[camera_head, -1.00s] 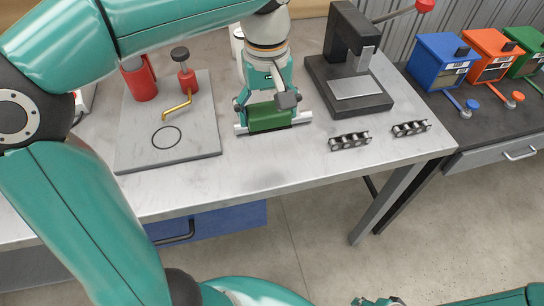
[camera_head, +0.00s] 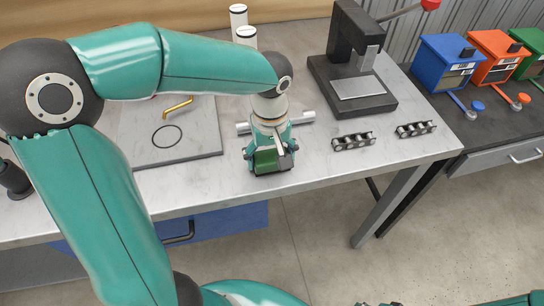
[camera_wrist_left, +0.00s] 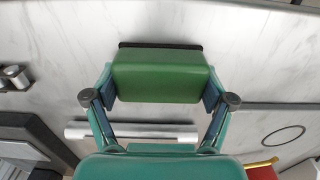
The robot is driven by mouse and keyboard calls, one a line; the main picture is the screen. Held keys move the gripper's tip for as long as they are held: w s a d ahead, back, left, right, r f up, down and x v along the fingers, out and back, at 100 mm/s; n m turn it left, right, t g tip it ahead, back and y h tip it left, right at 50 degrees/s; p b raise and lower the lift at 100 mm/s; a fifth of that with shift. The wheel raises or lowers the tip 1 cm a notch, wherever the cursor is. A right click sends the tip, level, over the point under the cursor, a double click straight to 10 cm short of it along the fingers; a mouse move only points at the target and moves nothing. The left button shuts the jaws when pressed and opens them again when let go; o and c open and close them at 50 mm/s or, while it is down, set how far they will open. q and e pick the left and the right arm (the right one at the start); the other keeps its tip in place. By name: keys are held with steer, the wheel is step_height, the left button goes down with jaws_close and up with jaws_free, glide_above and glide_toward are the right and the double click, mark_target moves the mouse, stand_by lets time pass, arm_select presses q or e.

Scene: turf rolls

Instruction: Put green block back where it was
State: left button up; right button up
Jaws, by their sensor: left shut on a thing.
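The green block (camera_head: 265,162) is between the fingers of my left gripper (camera_head: 270,158), near the front edge of the grey worktable (camera_head: 345,172). In the left wrist view, my left gripper (camera_wrist_left: 160,90) is shut on the block (camera_wrist_left: 160,78), one finger at each end. A dark strip (camera_wrist_left: 160,44) runs along the block's far side. I cannot tell whether the block touches the table. A silver bar (camera_head: 303,118) lies behind the gripper, partly hidden by it; it also shows in the left wrist view (camera_wrist_left: 130,134). My right gripper is not seen.
A grey plate (camera_head: 195,145) with a black ring (camera_head: 167,136) and a brass crank (camera_head: 178,106) lies left. A black press (camera_head: 352,80) stands behind right. Two metal racks (camera_head: 353,141) (camera_head: 415,129) lie right. Two white cylinders (camera_head: 246,36) (camera_head: 238,15) stand at the back.

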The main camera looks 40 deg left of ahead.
mark_target(270, 154)
arm_select(q)
steer(key=shift+f, duration=0.1)
steer(key=o, duration=1)
steer(key=shift+c, duration=0.2)
steer(key=shift+r, duration=0.35)
step_height(270, 154, up, 12)
steer(key=p, duration=0.1)
steer(key=shift+f, duration=0.15)
